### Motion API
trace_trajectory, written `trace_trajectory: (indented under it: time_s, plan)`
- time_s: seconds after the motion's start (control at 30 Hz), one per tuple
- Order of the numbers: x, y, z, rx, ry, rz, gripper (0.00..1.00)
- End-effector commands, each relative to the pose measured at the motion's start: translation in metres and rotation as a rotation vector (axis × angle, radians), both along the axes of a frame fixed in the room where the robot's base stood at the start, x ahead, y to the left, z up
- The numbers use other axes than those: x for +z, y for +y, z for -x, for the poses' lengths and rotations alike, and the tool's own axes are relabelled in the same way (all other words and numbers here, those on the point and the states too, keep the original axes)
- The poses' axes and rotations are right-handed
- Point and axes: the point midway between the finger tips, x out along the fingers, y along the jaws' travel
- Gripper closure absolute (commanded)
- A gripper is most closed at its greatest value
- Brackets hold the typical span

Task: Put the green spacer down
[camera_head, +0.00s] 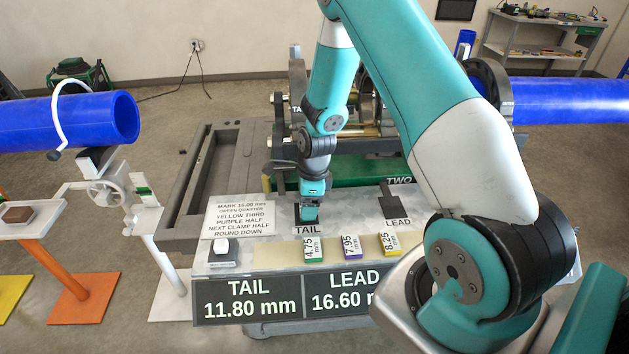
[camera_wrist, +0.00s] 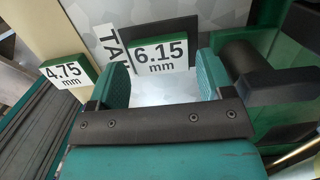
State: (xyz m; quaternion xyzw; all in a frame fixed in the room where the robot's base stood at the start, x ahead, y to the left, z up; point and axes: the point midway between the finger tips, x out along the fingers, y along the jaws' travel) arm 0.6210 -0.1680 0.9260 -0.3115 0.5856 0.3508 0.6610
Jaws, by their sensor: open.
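My gripper (camera_head: 310,213) is low over the cart's panel at the TAIL label. In the wrist view its two teal fingers (camera_wrist: 165,82) are apart. A green-edged spacer marked 6.15 mm (camera_wrist: 160,56) lies on the panel between and just beyond the fingertips, beside the TAIL lettering and over part of a dark plate (camera_wrist: 190,24). I cannot tell if a finger touches it. In the head view my gripper hides this spacer. Another green-edged spacer, marked 4.75 mm (camera_head: 313,249), lies in front; it also shows in the wrist view (camera_wrist: 66,70).
A purple-edged 7.95 spacer (camera_head: 351,246) and a yellow-edged 8.25 spacer (camera_head: 389,244) lie to the right. The dark LEAD plate (camera_head: 391,201) looks empty. The display (camera_head: 282,297) reads TAIL 11.80, LEAD 16.60.

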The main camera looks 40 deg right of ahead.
Motion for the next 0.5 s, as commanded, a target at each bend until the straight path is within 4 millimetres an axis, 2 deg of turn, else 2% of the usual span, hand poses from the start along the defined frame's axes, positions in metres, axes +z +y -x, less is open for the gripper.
trace_trajectory:
  time_s: [0.3, 0.5]
  plan:
    - [0.065, -0.007, 0.004, -0.001, -0.007, 0.001, 0.27]
    - [0.094, -0.010, 0.006, 0.000, -0.004, 0.001, 0.27]
